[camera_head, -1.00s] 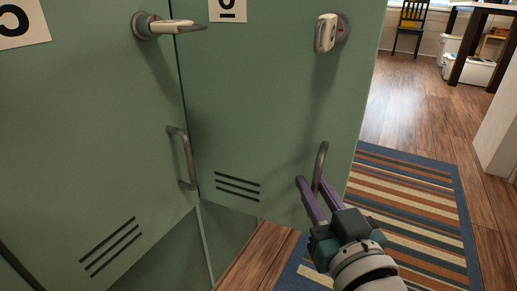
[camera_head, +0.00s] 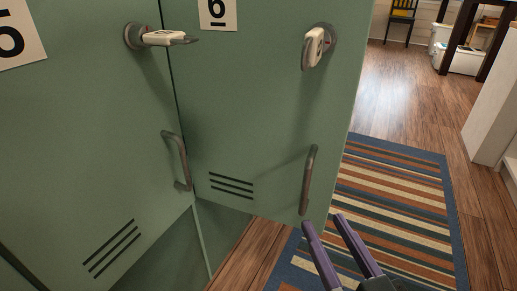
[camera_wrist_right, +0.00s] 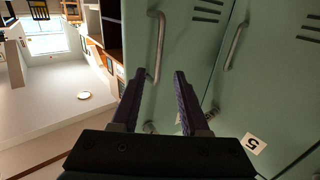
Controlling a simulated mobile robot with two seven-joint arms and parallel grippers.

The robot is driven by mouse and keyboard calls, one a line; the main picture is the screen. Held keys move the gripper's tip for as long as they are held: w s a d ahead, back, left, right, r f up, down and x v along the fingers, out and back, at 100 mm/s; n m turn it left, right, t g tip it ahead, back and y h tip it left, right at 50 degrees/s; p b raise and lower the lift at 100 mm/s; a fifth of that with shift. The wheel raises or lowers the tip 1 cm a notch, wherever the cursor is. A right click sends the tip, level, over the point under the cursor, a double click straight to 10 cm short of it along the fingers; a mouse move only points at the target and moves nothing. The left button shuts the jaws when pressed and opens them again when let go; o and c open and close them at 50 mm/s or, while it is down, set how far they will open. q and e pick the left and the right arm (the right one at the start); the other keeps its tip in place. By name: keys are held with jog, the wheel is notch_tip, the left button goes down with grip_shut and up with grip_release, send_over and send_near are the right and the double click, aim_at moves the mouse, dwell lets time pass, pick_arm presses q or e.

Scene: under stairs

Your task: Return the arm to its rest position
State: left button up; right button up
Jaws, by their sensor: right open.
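My right gripper (camera_head: 323,225) shows at the bottom of the head view with its two purple fingers apart. It is open and empty, just below and right of the right locker door's metal handle (camera_head: 308,180), apart from it. In the right wrist view the fingers (camera_wrist_right: 158,75) are spread, and the handle (camera_wrist_right: 157,45) shows beyond and between them. The right green locker door (camera_head: 250,120) stands ajar, its lower edge out over the floor. My left gripper is not in view.
The left locker door (camera_head: 80,150) has a handle (camera_head: 177,160) and a latch (camera_head: 155,38). The right door has a latch (camera_head: 316,46). A striped rug (camera_head: 400,195) lies on the wood floor at right. A chair (camera_head: 402,20) and table stand at the back.

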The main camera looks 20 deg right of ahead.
jog(key=shift+s, duration=0.45)
